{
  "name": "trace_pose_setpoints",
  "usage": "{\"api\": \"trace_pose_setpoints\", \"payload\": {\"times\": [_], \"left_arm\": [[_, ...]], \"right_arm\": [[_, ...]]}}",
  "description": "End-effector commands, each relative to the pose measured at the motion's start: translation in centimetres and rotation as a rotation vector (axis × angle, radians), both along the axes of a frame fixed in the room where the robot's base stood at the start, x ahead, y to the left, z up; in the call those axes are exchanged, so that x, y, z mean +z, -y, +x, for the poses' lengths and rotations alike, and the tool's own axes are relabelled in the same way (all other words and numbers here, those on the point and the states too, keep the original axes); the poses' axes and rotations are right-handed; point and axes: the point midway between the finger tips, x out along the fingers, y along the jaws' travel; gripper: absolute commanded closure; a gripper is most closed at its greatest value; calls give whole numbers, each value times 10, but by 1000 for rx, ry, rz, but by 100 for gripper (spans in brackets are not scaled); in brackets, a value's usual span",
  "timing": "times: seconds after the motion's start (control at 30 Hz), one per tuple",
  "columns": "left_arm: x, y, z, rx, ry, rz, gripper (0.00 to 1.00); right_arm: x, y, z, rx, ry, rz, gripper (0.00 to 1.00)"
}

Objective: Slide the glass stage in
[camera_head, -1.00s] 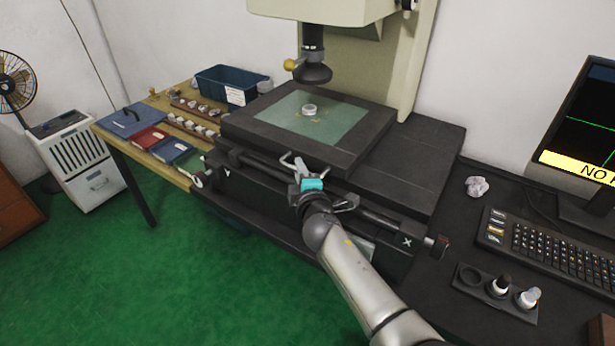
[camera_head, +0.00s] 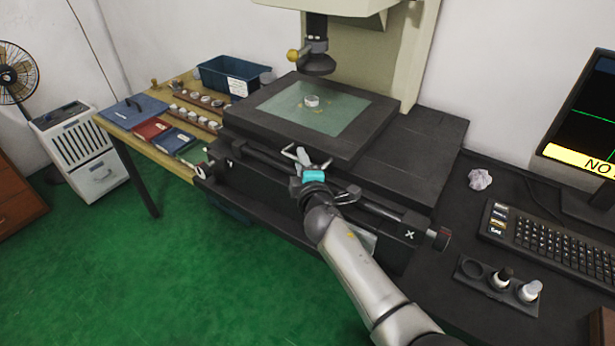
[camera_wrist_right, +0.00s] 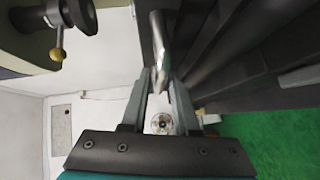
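The glass stage (camera_head: 262,124) is a dark frame around a pale green glass plate (camera_head: 340,117). It sits on the measuring machine's base below the lens (camera_head: 316,60). A small metal ring (camera_head: 311,101) lies on the glass. My right gripper (camera_head: 305,163) is at the front of the stage. In the right wrist view, the fingers (camera_wrist_right: 161,85) are close together, on both sides of a metal bar (camera_wrist_right: 158,40) that looks like the stage's handle. The exact contact is partly hidden. My left gripper is not in view.
A black rail with a knob (camera_head: 439,238) runs along the front of the machine. A wooden table (camera_head: 122,134) with trays and a blue bin (camera_head: 228,78) stands at left.

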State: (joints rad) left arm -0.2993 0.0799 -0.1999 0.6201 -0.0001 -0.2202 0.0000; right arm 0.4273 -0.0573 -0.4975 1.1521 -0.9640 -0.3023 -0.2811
Motion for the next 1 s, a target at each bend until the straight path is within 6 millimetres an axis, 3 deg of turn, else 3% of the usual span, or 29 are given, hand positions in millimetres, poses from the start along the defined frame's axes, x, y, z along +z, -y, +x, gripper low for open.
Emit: {"api": "trace_pose_setpoints", "payload": {"times": [0.5, 0.8, 1.0], "left_arm": [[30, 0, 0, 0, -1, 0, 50], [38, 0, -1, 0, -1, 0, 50], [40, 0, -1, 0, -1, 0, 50]], "right_arm": [[12, 15, -73, 1, -2, 0, 72], [19, 24, -120, 1, -1, 0, 72], [21, 28, -138, 2, 0, 0, 72]]}}
